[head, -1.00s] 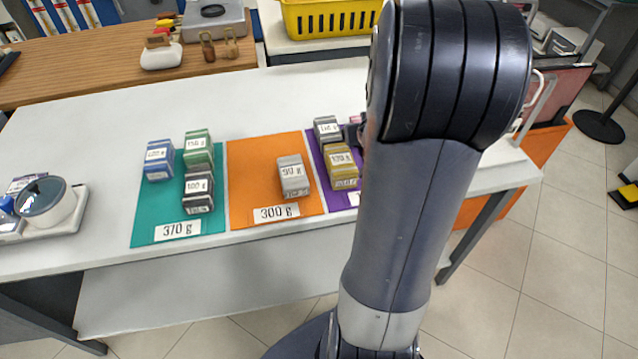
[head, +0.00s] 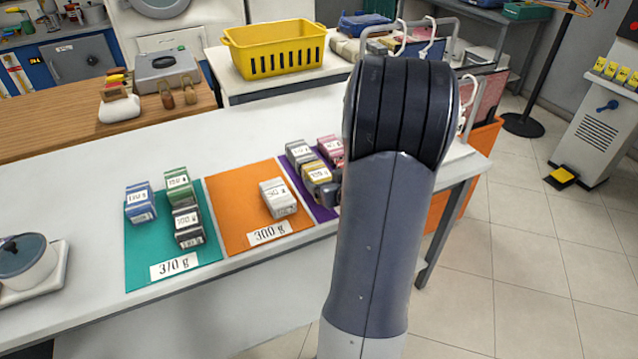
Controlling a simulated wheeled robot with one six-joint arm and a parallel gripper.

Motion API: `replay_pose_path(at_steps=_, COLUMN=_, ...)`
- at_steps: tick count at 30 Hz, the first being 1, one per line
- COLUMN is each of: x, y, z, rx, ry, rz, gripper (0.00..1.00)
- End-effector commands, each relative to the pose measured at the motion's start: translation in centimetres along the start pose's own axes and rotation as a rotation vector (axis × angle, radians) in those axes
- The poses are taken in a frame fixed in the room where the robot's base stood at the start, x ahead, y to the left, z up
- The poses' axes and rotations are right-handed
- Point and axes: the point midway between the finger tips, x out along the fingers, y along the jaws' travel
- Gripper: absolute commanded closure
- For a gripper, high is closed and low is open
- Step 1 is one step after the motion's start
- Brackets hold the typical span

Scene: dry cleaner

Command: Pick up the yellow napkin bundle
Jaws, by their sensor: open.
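The yellow napkin bundle (head: 317,172) stands on the purple mat (head: 291,172), with a white label on top. A grey bundle (head: 298,151) is behind it to the left, and a pink bundle (head: 331,147) behind it to the right. A small dark part of my gripper (head: 332,189) shows at the yellow bundle's near right side. The rest of the gripper is hidden behind my arm. The gripper is open; I cannot tell whether it touches the bundle or how the fingers sit around it.
A light grey bundle (head: 278,197) sits on the orange mat (head: 232,205) marked 300 g. Blue (head: 140,203), green (head: 178,185) and black (head: 187,224) bundles sit on the teal mat (head: 146,255). A scale with a pot (head: 28,262) is at far left. A yellow basket (head: 275,50) stands behind.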

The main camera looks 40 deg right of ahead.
Motion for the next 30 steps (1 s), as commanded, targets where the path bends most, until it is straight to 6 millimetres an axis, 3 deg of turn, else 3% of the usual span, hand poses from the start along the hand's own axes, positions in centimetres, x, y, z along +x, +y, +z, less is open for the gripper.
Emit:
replay_pose_path(at_steps=12, x=5.0, y=-0.4, z=-0.2, rx=-0.001, ry=-0.001, rz=0.000, gripper=0.18)
replay_pose_path(at_steps=20, x=5.3, y=-0.3, z=-0.2, rx=0.000, ry=0.000, rz=0.002, gripper=0.18)
replay_pose_path(at_steps=30, x=5.3, y=-0.3, z=-0.2, rx=0.000, ry=0.000, rz=0.001, gripper=0.44)
